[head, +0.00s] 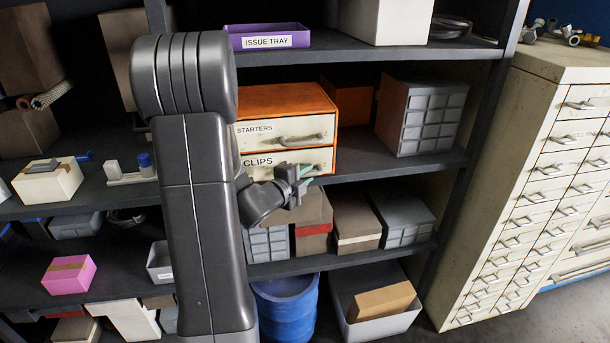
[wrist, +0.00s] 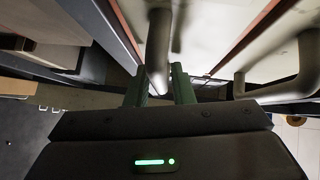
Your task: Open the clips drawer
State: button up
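An orange cabinet (head: 290,97) stands on the middle shelf with two pale drawers, an upper one labelled STARTERS (head: 262,131) and a lower one labelled CLIPS (head: 270,161). Both drawer fronts look about flush with the cabinet. My gripper (head: 303,178) is at the lower right of the CLIPS front and hides its handle in the head view. In the wrist view, the CLIPS handle (wrist: 159,45) runs between the green fingers of my gripper (wrist: 159,82), which sit close on both sides of it. The STARTERS handle (wrist: 300,75) is off to the right, apart from the fingers.
A purple issue tray (head: 270,37) is on the shelf above. A grey bin box (head: 420,113) stands right of the cabinet. Boxes (head: 355,220) fill the shelf below my gripper. A tall drawer cabinet (head: 540,180) stands at the right. Open space lies in front of the CLIPS drawer.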

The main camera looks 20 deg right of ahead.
grip_shut()
jog(key=shift+s, duration=0.1)
jog(key=s+a+b, duration=0.3)
jog(key=s+b, duration=0.2)
jog(key=s, duration=0.9)
jog(key=shift+s+a, duration=0.2)
jog(key=shift+a, duration=0.05)
grip_release()
